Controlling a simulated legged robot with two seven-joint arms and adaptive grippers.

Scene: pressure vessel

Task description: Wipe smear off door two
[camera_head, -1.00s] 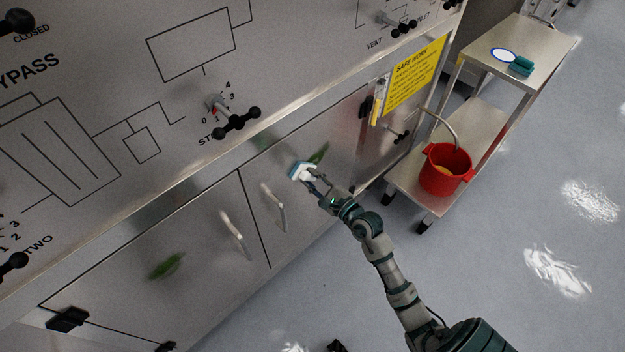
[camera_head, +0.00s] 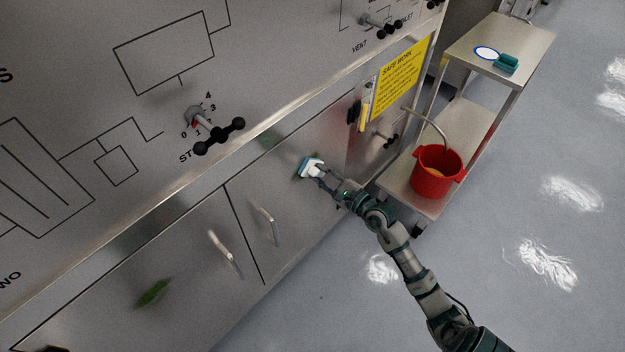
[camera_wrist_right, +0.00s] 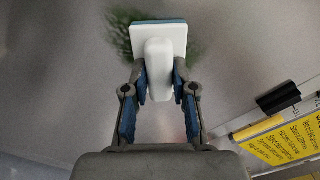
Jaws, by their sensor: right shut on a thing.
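My right gripper (camera_head: 322,176) is shut on the white handle of a white-and-blue scrubbing pad (camera_head: 311,167). The pad is at the upper part of the right-hand metal door (camera_head: 290,190), over a green smear. In the right wrist view, the green smear (camera_wrist_right: 121,36) shows on both sides of the pad (camera_wrist_right: 158,38), and the fingers (camera_wrist_right: 160,92) grip its handle. I cannot tell whether the pad touches the door. A second green smear (camera_head: 153,293) is on the left-hand door (camera_head: 190,275). No door number is readable on either door. My left gripper is not in view.
Bar handles (camera_head: 223,252) and (camera_head: 264,222) stick out from the doors. A yellow safety sign (camera_head: 400,78) hangs right of them. A steel cart (camera_head: 480,140) holds a red bucket (camera_head: 437,171), a teal sponge-like item (camera_head: 506,63) and a blue-rimmed disc (camera_head: 487,53). Grey floor is clear at right.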

